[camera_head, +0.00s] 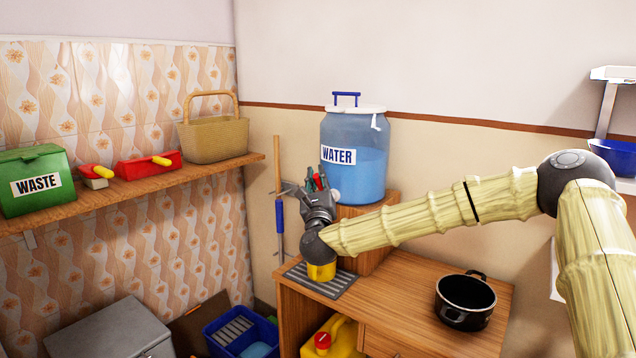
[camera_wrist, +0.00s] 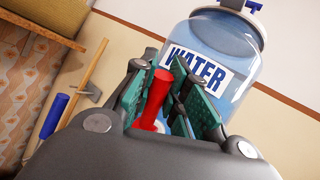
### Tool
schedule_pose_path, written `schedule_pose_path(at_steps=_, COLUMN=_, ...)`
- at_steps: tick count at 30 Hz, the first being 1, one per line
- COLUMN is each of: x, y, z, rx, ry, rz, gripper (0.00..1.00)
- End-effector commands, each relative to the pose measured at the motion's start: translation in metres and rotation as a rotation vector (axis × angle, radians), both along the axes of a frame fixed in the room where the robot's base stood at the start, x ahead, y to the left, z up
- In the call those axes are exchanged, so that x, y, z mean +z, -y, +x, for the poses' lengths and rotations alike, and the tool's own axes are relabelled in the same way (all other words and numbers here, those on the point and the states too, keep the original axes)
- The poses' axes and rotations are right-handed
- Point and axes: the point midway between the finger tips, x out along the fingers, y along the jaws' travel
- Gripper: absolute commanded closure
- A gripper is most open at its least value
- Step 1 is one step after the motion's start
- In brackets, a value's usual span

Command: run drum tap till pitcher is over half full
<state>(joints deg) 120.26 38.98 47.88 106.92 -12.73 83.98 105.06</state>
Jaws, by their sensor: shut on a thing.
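The water drum (camera_head: 372,178) is a translucent blue tub with a WATER label, standing on a wooden block; it also fills the upper right of the wrist view (camera_wrist: 228,28). My gripper (camera_head: 317,184) is at the drum's lower front left. In the wrist view its teal finger pads (camera_wrist: 165,88) are closed around a red tap handle (camera_wrist: 155,98), which points up between them. The tap's spout is hidden by my gripper. A yellow pitcher (camera_head: 321,272) stands on the dark grate below my wrist, partly covered by it. The pitcher's inside and water level are hidden.
A black pot (camera_head: 466,302) stands on the wooden cabinet (camera_head: 405,285) to the right. A blue-handled pole (camera_head: 280,215) leans on the wall left of my gripper. A shelf (camera_head: 150,195) at left holds a green WASTE bin (camera_head: 37,180) and a basket (camera_head: 213,138).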

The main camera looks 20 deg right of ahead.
Motion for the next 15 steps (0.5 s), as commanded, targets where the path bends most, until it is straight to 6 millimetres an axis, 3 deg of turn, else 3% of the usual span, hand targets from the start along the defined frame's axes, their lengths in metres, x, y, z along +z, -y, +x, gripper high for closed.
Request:
schedule_pose_path(at_steps=9, x=-0.0021, y=0.0004, z=-0.0003, rx=-0.001, ry=-0.003, rz=0.000, gripper=1.00)
schedule_pose_path(at_steps=10, x=-0.0022, y=0.0005, z=-0.0002, rx=-0.001, ry=-0.003, rz=0.000, gripper=0.83)
schedule_pose_path(at_steps=12, x=-0.0021, y=0.0004, z=-0.0002, rx=-0.001, ry=-0.003, rz=0.000, gripper=0.70)
schedule_pose_path(at_steps=15, x=-0.0016, y=0.0004, z=-0.0002, rx=-0.001, ry=-0.002, rz=0.000, gripper=0.62)
